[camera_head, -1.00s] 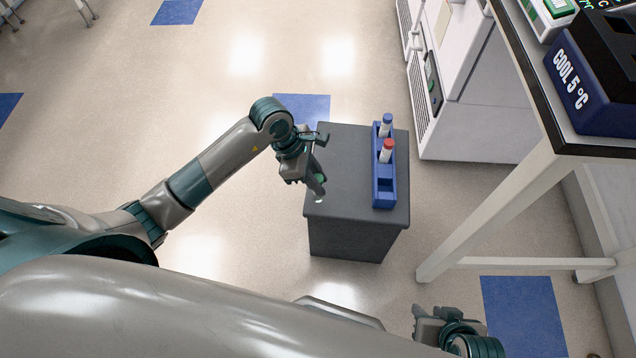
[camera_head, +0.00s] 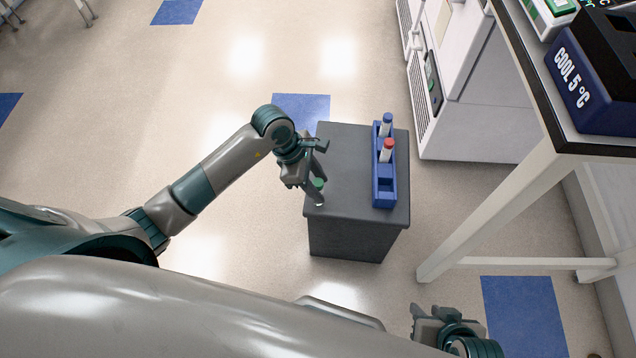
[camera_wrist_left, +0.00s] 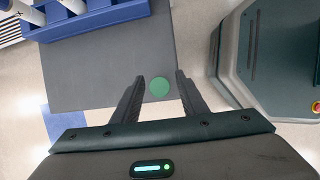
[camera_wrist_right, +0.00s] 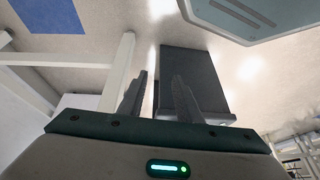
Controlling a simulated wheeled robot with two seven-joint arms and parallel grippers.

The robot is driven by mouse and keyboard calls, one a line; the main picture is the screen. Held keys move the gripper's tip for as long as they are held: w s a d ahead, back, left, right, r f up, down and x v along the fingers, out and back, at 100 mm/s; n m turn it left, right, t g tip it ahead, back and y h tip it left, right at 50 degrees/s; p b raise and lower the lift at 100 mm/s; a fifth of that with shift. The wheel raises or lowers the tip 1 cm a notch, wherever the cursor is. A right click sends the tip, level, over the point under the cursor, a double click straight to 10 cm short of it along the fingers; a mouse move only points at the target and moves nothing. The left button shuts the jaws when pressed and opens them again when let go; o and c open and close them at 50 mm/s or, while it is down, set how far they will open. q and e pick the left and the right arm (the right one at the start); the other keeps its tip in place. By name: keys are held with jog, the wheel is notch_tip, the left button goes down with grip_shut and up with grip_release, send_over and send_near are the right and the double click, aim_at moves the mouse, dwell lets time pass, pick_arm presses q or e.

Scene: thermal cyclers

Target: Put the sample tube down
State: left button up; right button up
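The sample tube has a green cap (camera_head: 318,184) and is at the front left corner of the dark grey cabinet top (camera_head: 345,190). It looks roughly upright, with its lower end at or just above the surface; contact is hard to tell. In the left wrist view the green cap (camera_wrist_left: 160,87) lies between the parted fingers, with a gap on each side. My left gripper (camera_head: 314,183) is open around the tube. My right gripper (camera_head: 430,311) is open and empty at the bottom right, away from the cabinet; its parted fingers show in the right wrist view (camera_wrist_right: 160,75).
A blue rack (camera_head: 384,198) on the cabinet's right side holds a blue-capped tube (camera_head: 386,124) and a red-capped tube (camera_head: 387,150); its front part is empty. A white-legged bench (camera_head: 500,205) and a white appliance (camera_head: 480,120) stand to the right. The cabinet top's middle is bare.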

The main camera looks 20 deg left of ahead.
pick_arm(q)
jog(key=shift+r, duration=0.2)
jog(key=shift+a+r, duration=0.2)
jog(key=shift+r, duration=0.1)
jog(key=p+v, duration=0.1)
jog(key=v, duration=1)
pick_arm(e)
jog(key=shift+s+d+g, duration=0.35)
jog(key=shift+d+g, duration=0.05)
jog(key=shift+d, duration=0.25)
pick_arm(q)
jog(key=shift+d+r, duration=0.1)
